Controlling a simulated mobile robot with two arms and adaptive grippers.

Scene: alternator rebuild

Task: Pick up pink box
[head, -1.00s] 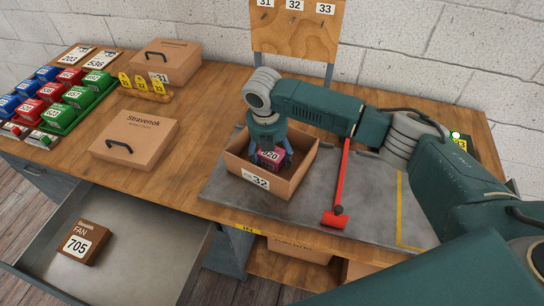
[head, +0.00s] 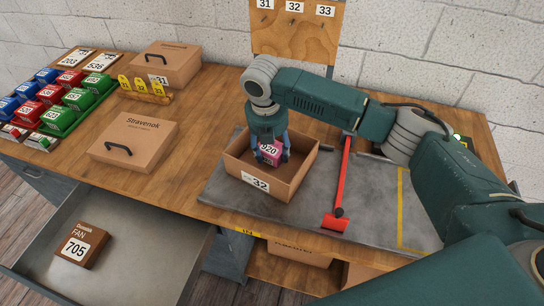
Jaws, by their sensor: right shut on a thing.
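The pink box (head: 270,153), with a white label reading 320 or similar, is between the fingers of my right gripper (head: 269,156). My right gripper is shut on it and points down. Both are over the open cardboard box labelled 32 (head: 293,188); the pink box shows above that box's floor, but I cannot tell whether its lower edge is clear of it. My left gripper is not in view.
Closed cardboard boxes (head: 128,140) and coloured bins (head: 62,120) stand at left. An open drawer (head: 130,250) holds a brown FAN box (head: 80,246).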

